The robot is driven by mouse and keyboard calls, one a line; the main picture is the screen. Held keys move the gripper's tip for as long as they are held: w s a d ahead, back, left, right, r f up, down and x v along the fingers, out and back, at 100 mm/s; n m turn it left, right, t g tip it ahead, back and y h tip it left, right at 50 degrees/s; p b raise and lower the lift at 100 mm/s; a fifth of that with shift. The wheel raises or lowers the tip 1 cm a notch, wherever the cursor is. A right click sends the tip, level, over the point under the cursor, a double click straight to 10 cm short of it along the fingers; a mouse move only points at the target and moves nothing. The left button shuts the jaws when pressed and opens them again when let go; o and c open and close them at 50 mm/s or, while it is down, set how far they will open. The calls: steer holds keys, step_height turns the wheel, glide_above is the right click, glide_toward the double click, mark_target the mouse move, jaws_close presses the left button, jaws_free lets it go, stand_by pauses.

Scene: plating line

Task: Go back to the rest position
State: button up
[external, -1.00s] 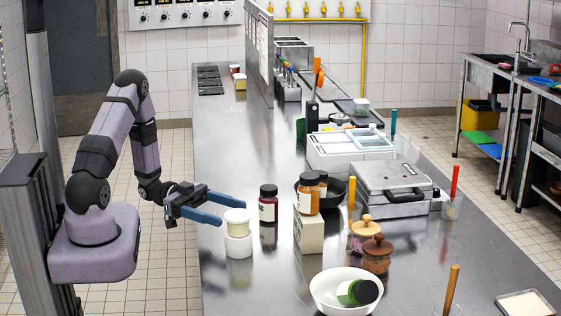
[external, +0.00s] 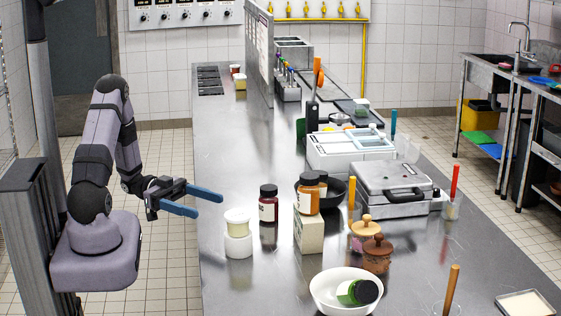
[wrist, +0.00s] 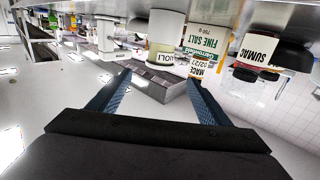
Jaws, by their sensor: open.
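My gripper (external: 200,201) is open and empty, with its two blue fingers apart, at the left edge of the steel counter in the external view. A jar labelled SUMAC (wrist: 257,55) and a box labelled FINE SALT (wrist: 206,40) show beyond the fingers.
A dark-lidded jar (external: 268,205), a box with jars on top (external: 309,233), a white bowl (external: 325,302) and a closed press (external: 393,187) stand on the counter (external: 222,140).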

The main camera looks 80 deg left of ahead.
steer(key=w+a+r+n+g+y+p, duration=0.2)
steer(key=w+a+r+y+p, duration=0.1)
steer(key=w+y+p, duration=0.4)
steer(key=w+a+r+n+g+y+p, duration=0.25)
steer(key=w+y, duration=0.25)
steer(key=w, duration=0.4)
steer(key=s+d+r+n+g+p, duration=0.25)
steer(key=s+d+g, duration=0.25)
steer(key=s+d, duration=0.5)
steer(key=s+d+r+n+g+p, duration=0.15)
steer(key=s+d+g+p, duration=0.25)
steer(key=s+d, duration=0.65)
steer(key=shift+m, duration=0.25)
steer(key=f+b, duration=0.2)
steer(key=w+f+b, duration=0.1)
steer(key=f+b, duration=0.1)
steer(key=b, duration=0.1)
steer(key=shift+d+f, duration=0.1)
steer(key=shift+f, duration=0.25)
